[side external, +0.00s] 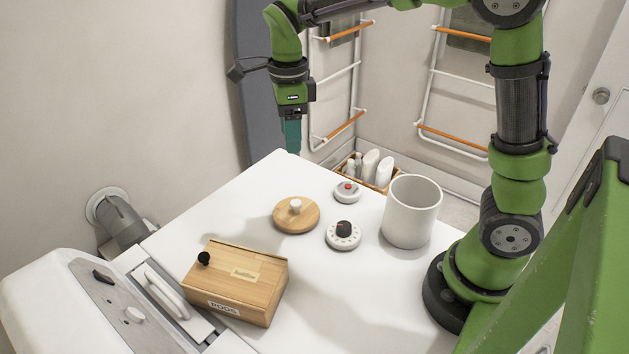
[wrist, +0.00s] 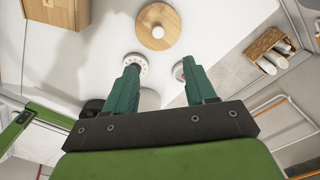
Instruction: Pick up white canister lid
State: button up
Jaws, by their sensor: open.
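The canister lid is a round wooden disc (side external: 291,221) with a white knob on top, lying flat on the white table. It also shows at the top of the wrist view (wrist: 149,37), ahead of my fingertips. The white canister (side external: 411,218) stands open and upright to the right of the lid in the side view. My gripper (side external: 292,150) hangs fingers down, high above the table near its far corner. In the wrist view its green fingers (wrist: 160,66) are spread apart with nothing held between them.
A white dial timer (side external: 343,237) and a small white device with a red button (side external: 347,192) sit between lid and canister. A wooden box (side external: 240,282) is at the near left. A basket of bottles (side external: 370,170) is beyond the table.

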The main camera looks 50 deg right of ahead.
send_near(296, 202)
jog(key=shift+m, duration=0.4)
notch_tip(296, 202, down, 9)
jog(key=shift+r, duration=0.1)
grip_shut()
dwell(0.3)
